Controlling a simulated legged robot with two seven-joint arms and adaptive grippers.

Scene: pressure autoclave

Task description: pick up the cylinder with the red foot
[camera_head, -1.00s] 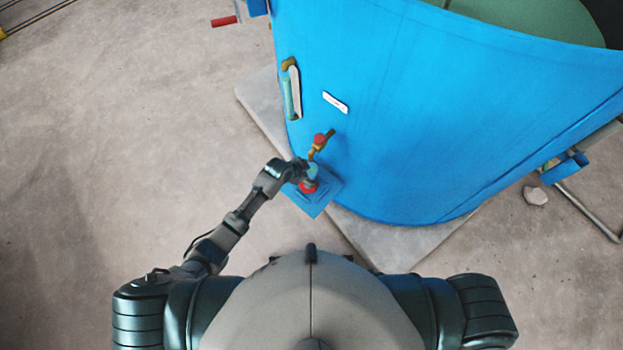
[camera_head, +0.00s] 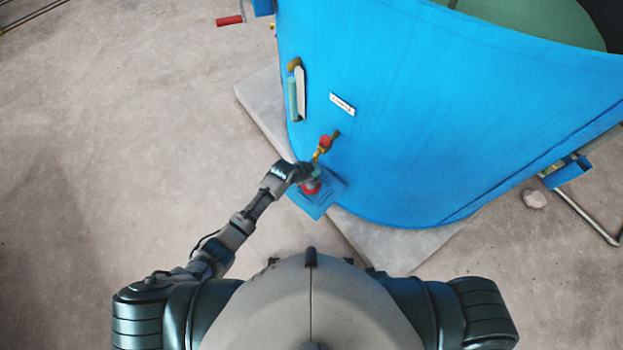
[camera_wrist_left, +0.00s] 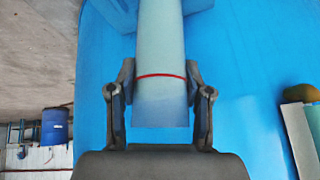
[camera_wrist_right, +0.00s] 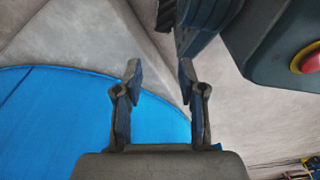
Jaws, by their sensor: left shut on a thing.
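The cylinder (camera_head: 315,175) is pale green with a red foot (camera_head: 311,188), and it is over the small blue shelf (camera_head: 319,208) on the tank's side. I cannot tell whether its foot touches the shelf. In the left wrist view the cylinder (camera_wrist_left: 161,45) runs between the fingers, with a thin red ring around it. My left gripper (camera_wrist_left: 160,80) is shut on it; in the head view this gripper (camera_head: 300,172) comes from the left and hides part of it. My right gripper (camera_wrist_right: 160,72) is open and empty in its wrist view; it is out of the head view.
The large blue tank (camera_head: 420,110) stands close behind the shelf on a concrete slab (camera_head: 390,245). A red-handled brass valve (camera_head: 325,143) juts out just above the cylinder. A gauge glass (camera_head: 297,92) is on the tank's left.

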